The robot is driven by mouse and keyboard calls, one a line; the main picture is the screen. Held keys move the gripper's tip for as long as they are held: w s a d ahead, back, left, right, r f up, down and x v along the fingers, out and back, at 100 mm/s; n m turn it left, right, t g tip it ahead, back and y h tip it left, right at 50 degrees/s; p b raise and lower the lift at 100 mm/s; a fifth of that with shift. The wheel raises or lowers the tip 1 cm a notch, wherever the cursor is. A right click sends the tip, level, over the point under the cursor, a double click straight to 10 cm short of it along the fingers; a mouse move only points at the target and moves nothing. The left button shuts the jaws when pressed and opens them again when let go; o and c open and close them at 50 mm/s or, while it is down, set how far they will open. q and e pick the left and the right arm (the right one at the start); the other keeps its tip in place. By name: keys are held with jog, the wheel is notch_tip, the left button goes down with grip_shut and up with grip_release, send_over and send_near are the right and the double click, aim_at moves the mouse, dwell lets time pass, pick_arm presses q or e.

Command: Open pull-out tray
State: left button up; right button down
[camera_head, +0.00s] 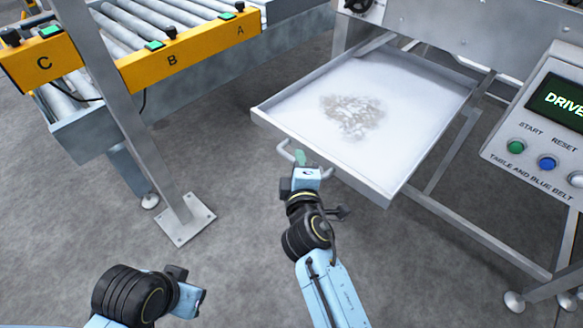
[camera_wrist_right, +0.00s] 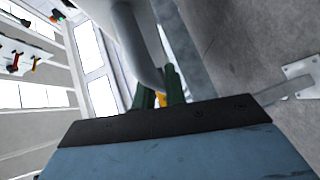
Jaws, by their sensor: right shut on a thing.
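The pull-out tray (camera_head: 283,118) is a shallow metal tray with a small pile of grey debris on its floor. It stands out from under the machine in the head view. Its bar handle (camera_head: 285,150) is on the front edge. My right gripper (camera_head: 301,160) is at that handle, and its green fingers are shut on it. In the right wrist view the fingers of my right gripper (camera_wrist_right: 160,88) close around the pale handle bar (camera_wrist_right: 150,75). My left gripper (camera_head: 190,298) is low at the left, away from the tray; its fingertips are not clear.
A roller conveyor with a yellow panel (camera_head: 190,55) marked A, B and C stands at the upper left. A metal post (camera_head: 120,110) with a floor plate stands left of the tray. A control box (camera_head: 545,130) is at the right. The floor before the tray is open.

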pick_arm(q)
jog(key=shift+s+r, duration=0.2)
jog(key=shift+s, duration=0.05)
pick_arm(e)
jog(key=c, duration=1.5)
grip_release()
jog(key=shift+o, duration=0.2)
jog(key=shift+s, duration=0.15)
